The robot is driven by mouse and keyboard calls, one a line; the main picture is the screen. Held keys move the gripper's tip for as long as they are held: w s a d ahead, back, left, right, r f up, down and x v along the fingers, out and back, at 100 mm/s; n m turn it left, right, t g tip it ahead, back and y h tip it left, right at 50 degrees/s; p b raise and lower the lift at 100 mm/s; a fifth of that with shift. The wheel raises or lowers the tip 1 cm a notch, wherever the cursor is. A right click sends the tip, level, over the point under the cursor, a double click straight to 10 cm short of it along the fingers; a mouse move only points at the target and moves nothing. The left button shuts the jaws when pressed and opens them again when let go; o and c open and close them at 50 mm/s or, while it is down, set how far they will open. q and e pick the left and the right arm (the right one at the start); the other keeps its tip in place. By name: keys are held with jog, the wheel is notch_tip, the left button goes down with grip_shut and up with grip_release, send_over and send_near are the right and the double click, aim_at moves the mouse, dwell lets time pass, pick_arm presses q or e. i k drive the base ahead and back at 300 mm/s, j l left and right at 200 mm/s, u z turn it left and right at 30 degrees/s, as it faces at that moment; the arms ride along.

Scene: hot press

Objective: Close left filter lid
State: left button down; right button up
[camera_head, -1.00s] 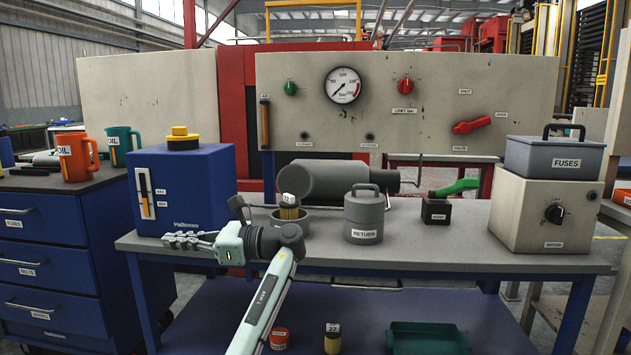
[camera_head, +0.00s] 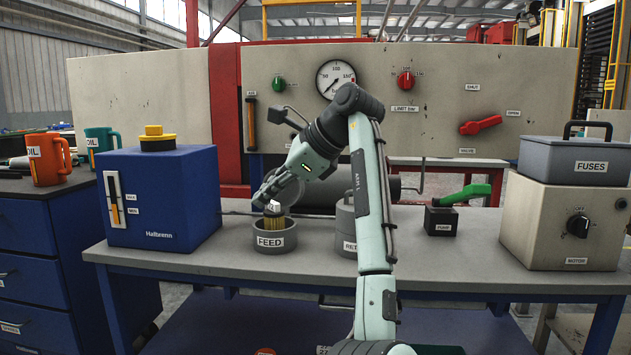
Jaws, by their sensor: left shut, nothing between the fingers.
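The left filter housing (camera_head: 289,240), labelled FEED, is an open grey cup on the bench. A yellow pleated cartridge (camera_head: 274,223) with a pale top stands in it and rises above the rim. My left gripper (camera_head: 261,201) is shut and empty, its fingertips close above and behind the cartridge; I cannot tell if they touch. A round grey face (camera_head: 291,199) shows behind the housing, partly covered by the gripper; I cannot tell whether it is the raised lid or the end of the grey cylinder (camera_head: 384,187). My right gripper is out of view.
The RETURN filter housing (camera_head: 345,224) is right of FEED, partly hidden by my arm. A blue Halbrenn tank (camera_head: 160,205) stands left. The green-handled pump block (camera_head: 441,221) and grey motor box (camera_head: 540,225) stand right. The bench front (camera_head: 230,265) is clear.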

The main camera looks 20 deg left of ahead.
aim_at(294, 192)
jog(key=i, duration=1.6)
